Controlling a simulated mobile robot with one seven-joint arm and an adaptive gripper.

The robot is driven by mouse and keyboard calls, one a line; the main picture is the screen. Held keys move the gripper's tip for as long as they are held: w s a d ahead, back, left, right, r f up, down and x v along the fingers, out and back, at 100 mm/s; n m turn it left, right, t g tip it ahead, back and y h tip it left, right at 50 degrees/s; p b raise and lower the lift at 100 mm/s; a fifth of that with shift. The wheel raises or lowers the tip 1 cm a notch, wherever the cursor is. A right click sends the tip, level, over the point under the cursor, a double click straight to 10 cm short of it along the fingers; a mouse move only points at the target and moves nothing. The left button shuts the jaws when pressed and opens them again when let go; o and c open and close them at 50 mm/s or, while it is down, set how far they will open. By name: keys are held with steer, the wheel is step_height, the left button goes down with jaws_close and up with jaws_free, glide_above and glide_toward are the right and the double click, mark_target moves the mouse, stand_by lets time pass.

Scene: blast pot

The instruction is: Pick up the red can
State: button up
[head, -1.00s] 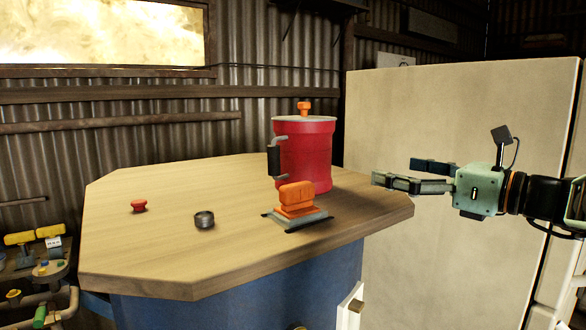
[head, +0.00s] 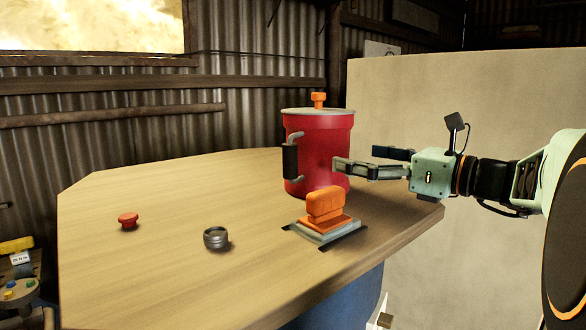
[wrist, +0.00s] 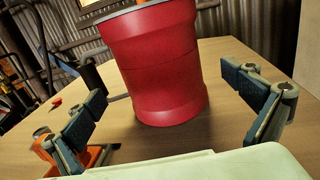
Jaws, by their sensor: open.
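The red can (head: 318,148) stands upright on the wooden table toward the back right. It has a grey rim, an orange knob on its lid and a black side handle (head: 290,161) facing left. My gripper (head: 362,162) is at the can's right, pointing left, with its fingers open and empty. In the head view one fingertip overlaps the can's right edge; contact cannot be told. In the wrist view the can (wrist: 158,65) stands ahead between the spread fingers (wrist: 170,100), beyond their tips.
An orange-handled block on a grey plate (head: 326,212) sits in front of the can, close below my gripper. A dark metal ring (head: 216,238) and a small red knob (head: 128,220) lie further left on the wooden table (head: 150,275). A pale panel (head: 480,85) stands behind my arm.

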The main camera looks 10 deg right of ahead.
mark_target(345, 154)
steer(key=x, duration=0.3)
steer(key=shift+w+a, duration=0.25)
steer(key=shift+a, duration=0.05)
steer(key=shift+r+p+x, duration=0.2)
steer(key=shift+p+x, duration=0.6)
steer(key=shift+x, duration=2)
steer(key=shift+s+a, duration=0.1)
steer(key=c, duration=1.5)
steer(key=shift+r, duration=0.3)
steer(key=shift+c, duration=1.2)
steer(key=shift+r, duration=0.15)
